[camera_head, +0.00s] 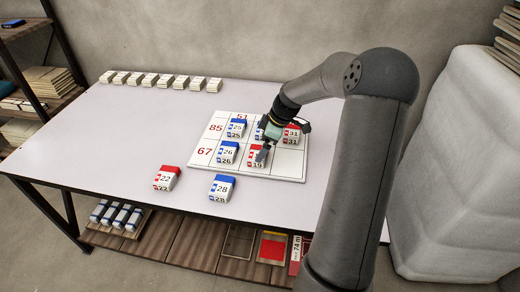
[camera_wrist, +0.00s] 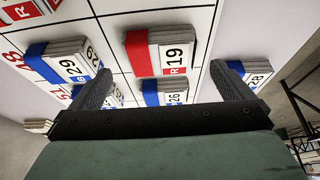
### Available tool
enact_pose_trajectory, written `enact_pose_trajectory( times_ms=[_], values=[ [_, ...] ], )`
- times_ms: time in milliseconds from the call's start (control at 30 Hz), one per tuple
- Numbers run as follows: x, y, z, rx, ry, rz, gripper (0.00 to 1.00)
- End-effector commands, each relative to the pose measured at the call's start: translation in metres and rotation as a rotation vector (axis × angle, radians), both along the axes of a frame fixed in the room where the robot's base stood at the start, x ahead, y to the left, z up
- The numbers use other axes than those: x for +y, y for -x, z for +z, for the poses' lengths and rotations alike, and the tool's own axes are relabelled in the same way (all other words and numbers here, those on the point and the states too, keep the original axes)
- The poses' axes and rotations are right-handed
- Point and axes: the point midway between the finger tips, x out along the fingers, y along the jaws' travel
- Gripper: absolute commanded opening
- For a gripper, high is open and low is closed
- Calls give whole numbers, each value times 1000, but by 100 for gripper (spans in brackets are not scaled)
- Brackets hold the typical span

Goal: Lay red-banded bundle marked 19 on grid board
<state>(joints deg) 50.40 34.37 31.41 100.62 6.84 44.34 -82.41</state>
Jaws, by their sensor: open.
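The red-banded bundle marked 19 (camera_head: 254,158) lies on the grid board (camera_head: 280,169), in the row labelled 67, just right of the blue-banded 26 (camera_head: 228,152). In the wrist view bundle 19 (camera_wrist: 170,52) lies flat in a cell, its number readable, near the 26 bundle (camera_wrist: 168,92). My gripper (camera_head: 270,148) is above the board close to bundle 19. In the wrist view my gripper (camera_wrist: 160,72) has its fingers spread wide with nothing held between them; bundle 19 is beyond the gap. My gripper partly hides bundle 19 in the head view.
Blue 25 (camera_head: 236,128), red 31 (camera_head: 291,133) and blue 29 (camera_wrist: 66,62) also sit on the board. Red 22 (camera_head: 166,178) and blue 28 (camera_head: 221,188) lie on the table in front. Several pale bundles (camera_head: 158,81) line the back. The table's left side is clear.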

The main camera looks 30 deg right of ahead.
Motion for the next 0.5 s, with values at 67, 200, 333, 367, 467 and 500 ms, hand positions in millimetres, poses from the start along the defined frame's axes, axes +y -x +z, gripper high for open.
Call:
enact_pose_trajectory(
  times_ms=[67,200,333,367,467,500],
  values=[
    [-7,4,19,-3,4,-2,100],
    [-15,10,45,-4,1,-2,100],
    [-21,15,62,-2,2,-1,100],
    [-22,16,65,-1,1,-1,100],
    [-22,18,72,2,2,-1,100],
    [-17,20,74,11,7,-4,100]
  ],
)
